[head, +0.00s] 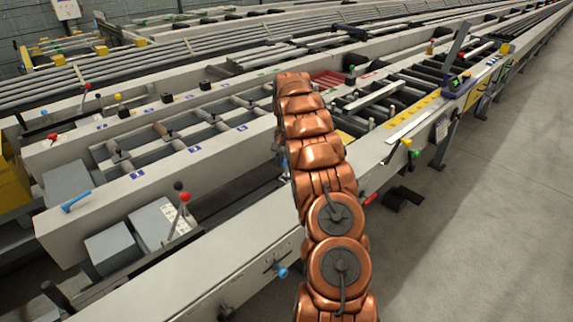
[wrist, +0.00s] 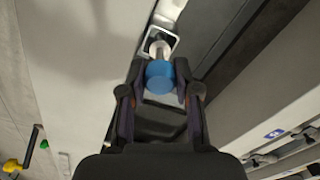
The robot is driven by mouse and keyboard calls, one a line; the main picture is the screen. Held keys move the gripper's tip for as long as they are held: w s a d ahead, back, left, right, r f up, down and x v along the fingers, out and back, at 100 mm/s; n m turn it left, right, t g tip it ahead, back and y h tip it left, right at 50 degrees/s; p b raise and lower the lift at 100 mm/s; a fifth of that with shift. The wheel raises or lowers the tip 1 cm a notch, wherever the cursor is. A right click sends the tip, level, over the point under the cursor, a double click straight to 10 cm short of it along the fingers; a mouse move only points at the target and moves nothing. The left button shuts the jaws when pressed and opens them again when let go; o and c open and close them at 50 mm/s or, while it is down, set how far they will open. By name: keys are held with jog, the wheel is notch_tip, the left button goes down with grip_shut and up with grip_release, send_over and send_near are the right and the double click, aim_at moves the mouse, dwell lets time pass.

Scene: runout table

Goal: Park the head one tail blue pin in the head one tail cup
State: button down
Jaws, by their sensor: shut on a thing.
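In the wrist view my gripper (wrist: 159,70) is shut on a pin with a round blue head (wrist: 160,77), which sits between the two fingertips. The pin's pale metal shank points away from the camera, toward the top of the picture. A white-rimmed, dark square opening (wrist: 174,40), which looks like a cup, lies just beyond the fingertips. The shank overlaps it in the picture; I cannot tell whether the tip is inside it or above it. In the head view my copper arm reaches over the table, and my gripper and the held pin do not show.
The runout table's pale beam (head: 190,262) runs under my arm, with frames and rollers behind it. A red-knobbed lever (head: 184,197), a blue handle (head: 76,201) and a blue knob (head: 282,272) stick out nearby. The floor (head: 480,220) at right is mostly clear.

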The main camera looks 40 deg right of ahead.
jog(key=shift+f, duration=1.05)
jog(key=shift+f, duration=0.1)
jog(key=c, duration=0.8)
grip_release()
jog(key=shift+w+r, duration=0.1)
jog(key=shift+r, duration=0.5)
notch_tip(320, 180, up, 7)
jog(key=shift+f+b, duration=0.1)
jog(key=shift+b, duration=0.7)
jog(key=shift+r+p, duration=0.35)
jog(key=shift+r, duration=1.8)
